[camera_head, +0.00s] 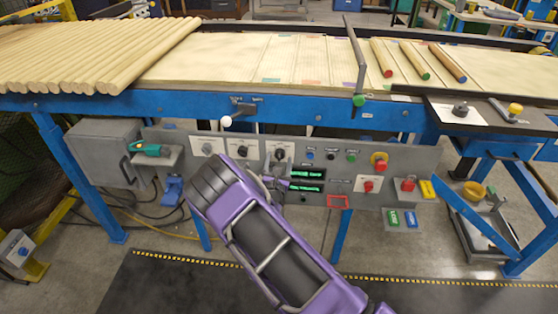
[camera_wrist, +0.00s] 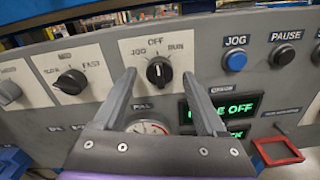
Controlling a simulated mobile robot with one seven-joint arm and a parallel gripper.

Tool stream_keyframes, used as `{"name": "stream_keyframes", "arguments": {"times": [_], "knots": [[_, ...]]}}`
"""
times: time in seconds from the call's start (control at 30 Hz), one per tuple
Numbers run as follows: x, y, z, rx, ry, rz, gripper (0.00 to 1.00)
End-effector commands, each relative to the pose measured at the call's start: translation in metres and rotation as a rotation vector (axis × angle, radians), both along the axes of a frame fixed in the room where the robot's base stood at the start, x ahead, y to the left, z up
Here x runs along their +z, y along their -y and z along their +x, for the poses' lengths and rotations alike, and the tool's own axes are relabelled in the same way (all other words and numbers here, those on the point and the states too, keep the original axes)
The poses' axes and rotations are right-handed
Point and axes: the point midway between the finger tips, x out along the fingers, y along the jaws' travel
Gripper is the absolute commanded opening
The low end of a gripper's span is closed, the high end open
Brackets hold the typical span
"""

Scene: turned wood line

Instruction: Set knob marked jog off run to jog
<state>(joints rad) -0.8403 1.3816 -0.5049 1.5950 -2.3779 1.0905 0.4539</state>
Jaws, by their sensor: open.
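The knob marked jog off run (camera_wrist: 159,70) is black and round on a white plate, just left of the panel's middle in the wrist view. Its white pointer line stands about upright, toward OFF; JOG is at its upper left, RUN at its upper right. It also shows in the head view (camera_head: 279,154), just above my gripper. My gripper (camera_wrist: 158,76) is open and empty, with one finger on either side of the knob in the wrist view. I cannot tell whether the fingertips reach around it. In the head view my gripper (camera_head: 274,181) is partly hidden by my wrist.
A slow-med-fast knob (camera_wrist: 71,82) sits to the left. A blue JOG button (camera_wrist: 235,61) and a PAUSE button (camera_wrist: 285,57) are to the right. Below are a gauge (camera_wrist: 148,127), a green-lit display (camera_wrist: 222,110) and a red frame (camera_wrist: 277,151).

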Motion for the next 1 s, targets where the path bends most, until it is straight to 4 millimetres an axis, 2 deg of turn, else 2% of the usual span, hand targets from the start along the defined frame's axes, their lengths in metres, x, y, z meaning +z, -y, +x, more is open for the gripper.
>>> {"name": "stream_keyframes", "arguments": {"times": [0.13,0.43,0.83,1.0], "knots": [[0.0002,0.0,0.0094,0.001,0.001,0.0,0.74],[0.0005,0.0002,0.011,0.001,0.0,0.0,0.72],[0.0005,0.0002,0.0108,0.001,0.0,0.0,0.0],[0.0005,0.0002,0.0107,0.0,0.0,-0.002,0.0]]}}
